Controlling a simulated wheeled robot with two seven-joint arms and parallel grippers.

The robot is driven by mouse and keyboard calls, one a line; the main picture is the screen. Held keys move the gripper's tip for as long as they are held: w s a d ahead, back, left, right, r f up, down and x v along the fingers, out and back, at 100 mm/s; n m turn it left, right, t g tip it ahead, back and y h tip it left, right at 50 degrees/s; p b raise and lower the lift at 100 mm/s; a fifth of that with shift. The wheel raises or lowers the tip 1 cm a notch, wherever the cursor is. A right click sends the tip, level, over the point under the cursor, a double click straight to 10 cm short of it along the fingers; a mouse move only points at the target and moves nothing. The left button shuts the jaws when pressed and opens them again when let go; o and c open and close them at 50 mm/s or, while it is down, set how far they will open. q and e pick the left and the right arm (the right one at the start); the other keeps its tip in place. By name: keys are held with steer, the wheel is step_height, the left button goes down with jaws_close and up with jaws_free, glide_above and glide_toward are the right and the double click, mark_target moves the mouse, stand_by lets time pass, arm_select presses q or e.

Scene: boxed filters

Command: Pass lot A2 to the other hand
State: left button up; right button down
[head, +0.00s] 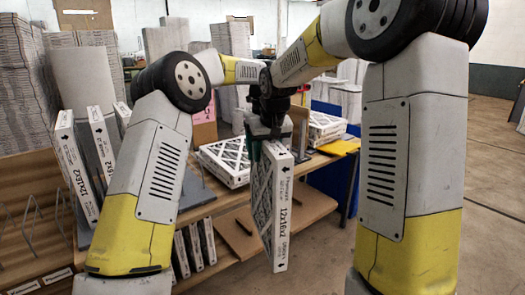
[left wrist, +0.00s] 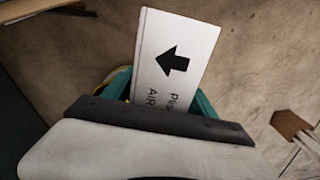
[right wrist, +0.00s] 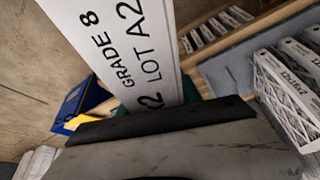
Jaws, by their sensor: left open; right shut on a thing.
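The lot A2 filter (head: 281,220) is a white box with a pleated face and "12x16x2" on its edge. It hangs nearly upright in front of the table in the head view. My right gripper (head: 268,138) is shut on it near its top. "GRADE 8 LOT A2" reads on its edge (right wrist: 128,45) in the right wrist view. In the left wrist view, its arrow-marked end (left wrist: 174,55) lies between the teal fingers of my open left gripper (left wrist: 163,95). In the head view I cannot separate the left gripper clearly from the right.
A wooden table (head: 312,166) behind the held filter bears stacked filters (head: 228,160). More boxed filters (head: 72,165) stand at the left, and several stand on the lower shelf (head: 197,245). A blue bin (head: 345,168) is at the table's right. Open floor (head: 310,262) lies front right.

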arm_select(q)
steer(key=c, duration=1.4)
jaws_close()
arm_select(e)
steer(key=c, duration=0.7)
jaws_free()
steer(key=shift+c, duration=0.2)
steer(key=shift+r, duration=0.1)
